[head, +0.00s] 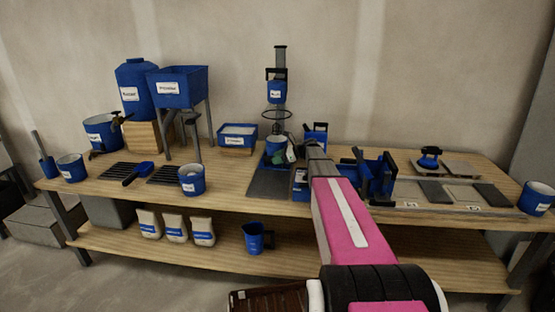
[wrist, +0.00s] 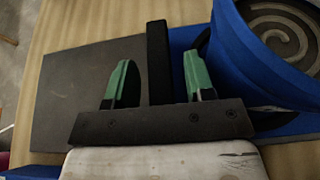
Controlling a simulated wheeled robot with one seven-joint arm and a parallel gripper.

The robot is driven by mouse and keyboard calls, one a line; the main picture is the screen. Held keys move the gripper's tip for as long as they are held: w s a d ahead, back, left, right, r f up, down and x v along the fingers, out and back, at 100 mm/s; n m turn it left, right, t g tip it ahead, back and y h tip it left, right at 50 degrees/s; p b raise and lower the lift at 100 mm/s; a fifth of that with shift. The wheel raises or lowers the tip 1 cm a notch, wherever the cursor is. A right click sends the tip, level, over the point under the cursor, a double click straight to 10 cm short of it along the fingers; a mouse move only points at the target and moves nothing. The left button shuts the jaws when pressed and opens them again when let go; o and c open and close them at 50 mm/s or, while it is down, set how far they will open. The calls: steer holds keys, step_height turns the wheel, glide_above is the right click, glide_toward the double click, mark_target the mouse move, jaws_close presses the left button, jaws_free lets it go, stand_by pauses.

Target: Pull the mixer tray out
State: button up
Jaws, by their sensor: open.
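The mixer tray shows in the wrist view as a flat blue surface (wrist: 184,42) under a blue bucket (wrist: 250,60) with a grey spiral inside. A black upright bar (wrist: 158,50), which looks like a handle at the tray's left edge, appears between my green fingertips. My gripper (wrist: 157,78) is open, with a finger on each side of the bar; I cannot tell whether either touches it. In the head view my gripper (head: 291,153) is beside the bucket (head: 275,145) under the mixer stand (head: 277,90). My arm hides much of the tray there.
A dark flat plate (head: 268,184) lies on the wooden bench in front of the mixer. A labelled blue bucket (head: 191,180) stands to its left. A blue box (head: 238,135) is behind. Blue tools (head: 374,172) and tiles (head: 463,194) occupy the right side.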

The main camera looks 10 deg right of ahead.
jaws_close()
steer(key=s+a, duration=0.2)
steer(key=s, duration=0.4)
steer(key=s+a, duration=0.2)
steer(key=s, duration=0.5)
steer(key=s+a, duration=0.2)
steer(key=s, duration=0.5)
steer(key=shift+s+a, duration=0.2)
steer(key=shift+a, duration=0.1)
jaws_free()
steer(key=shift+d, duration=0.1)
steer(key=v, duration=1)
steer(key=shift+s+d+r, duration=0.1)
steer(key=shift+d+r, duration=0.1)
steer(key=shift+d, duration=0.05)
